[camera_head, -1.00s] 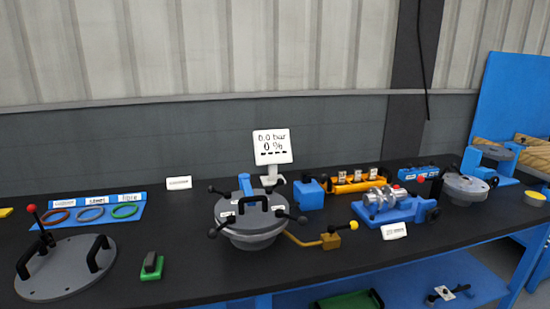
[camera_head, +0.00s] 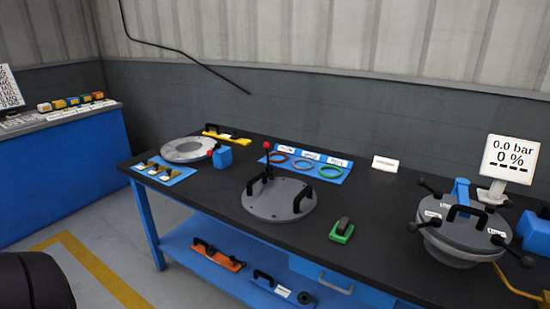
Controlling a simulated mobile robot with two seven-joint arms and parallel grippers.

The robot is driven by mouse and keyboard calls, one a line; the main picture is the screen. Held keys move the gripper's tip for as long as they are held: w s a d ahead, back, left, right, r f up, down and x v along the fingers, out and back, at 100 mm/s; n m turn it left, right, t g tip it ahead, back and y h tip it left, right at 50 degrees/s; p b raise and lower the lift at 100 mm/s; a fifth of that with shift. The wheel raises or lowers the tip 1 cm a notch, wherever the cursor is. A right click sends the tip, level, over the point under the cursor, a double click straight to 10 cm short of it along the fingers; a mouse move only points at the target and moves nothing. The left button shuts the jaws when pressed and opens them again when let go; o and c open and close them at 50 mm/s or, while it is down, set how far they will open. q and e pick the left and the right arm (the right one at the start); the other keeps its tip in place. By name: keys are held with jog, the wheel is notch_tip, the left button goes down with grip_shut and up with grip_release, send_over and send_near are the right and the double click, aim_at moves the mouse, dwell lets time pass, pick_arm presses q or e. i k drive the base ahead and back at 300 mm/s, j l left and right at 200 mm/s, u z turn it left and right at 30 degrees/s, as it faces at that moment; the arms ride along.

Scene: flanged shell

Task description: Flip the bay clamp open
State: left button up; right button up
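A grey round plate (camera_head: 280,203) with two black handles lies on the black bench, and a lever with a red ball (camera_head: 267,146) stands upright at its back edge. Farther left, a grey ring (camera_head: 188,149) lies on the bench with a blue block (camera_head: 222,156) at its right side. A small red knob (camera_head: 211,152) shows at this block. I cannot tell for sure which of these levers is the bay clamp. Neither gripper shows in the head view.
A blue tray (camera_head: 345,177) holds coloured rings. A green block (camera_head: 342,231) lies in front of it. A flanged vessel (camera_head: 462,238) with several clamp arms stands at right, near a display (camera_head: 510,158). A blue counter (camera_head: 70,148) is at left, with open floor between.

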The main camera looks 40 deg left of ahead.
aim_at(266, 146)
jog(key=j, duration=0.7)
jog(key=k+j+z, duration=0.15)
jog(key=j, duration=1.25)
jog(key=k+j+z, duration=0.1)
jog(key=j, duration=0.55)
jog(key=k+j+z, duration=0.1)
jog(key=j, duration=0.6)
jog(key=k+j, duration=0.15)
jog(key=j, duration=0.5)
jog(key=k+j+z, duration=0.15)
jog(key=j, duration=0.55)
jog(key=k+j, duration=0.15)
jog(key=j, duration=0.5)
